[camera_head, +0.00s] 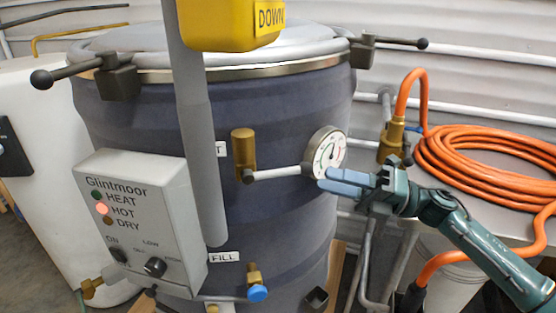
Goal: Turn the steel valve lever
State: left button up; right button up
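The steel valve lever (275,175) is a pale straight rod on the front of the dark blue drum. It runs nearly level to the right from a dark pivot under a brass valve body (243,149). Its dark tip is just below and left of the round gauge. My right gripper (323,179) comes in from the right, with its blue fingers pointing left. The fingertips are just right of the lever's tip and look slightly apart, with nothing seen between them. Whether they touch the lever is unclear. My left gripper is not in view.
The gauge (327,152) is right above the fingers. A brass hose fitting (391,140) and coiled orange hose (490,155) lie right. A grey control box (143,222) and a grey post (205,150) stand left of the lever. A blue-knobbed valve (257,292) is below.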

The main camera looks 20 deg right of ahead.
aim_at(296, 167)
jog(key=shift+n, duration=0.4)
jog(key=x, duration=0.2)
jog(key=p+x, duration=0.1)
jog(key=x, duration=0.1)
jog(key=p+x, duration=0.1)
jog(key=x, duration=0.1)
jog(key=shift+r, duration=0.35)
jog(key=shift+w+a+p, duration=0.15)
jog(key=shift+a+p, duration=0.15)
jog(key=shift+a, duration=0.45)
jog(key=shift+c, duration=0.3)
grip_shut()
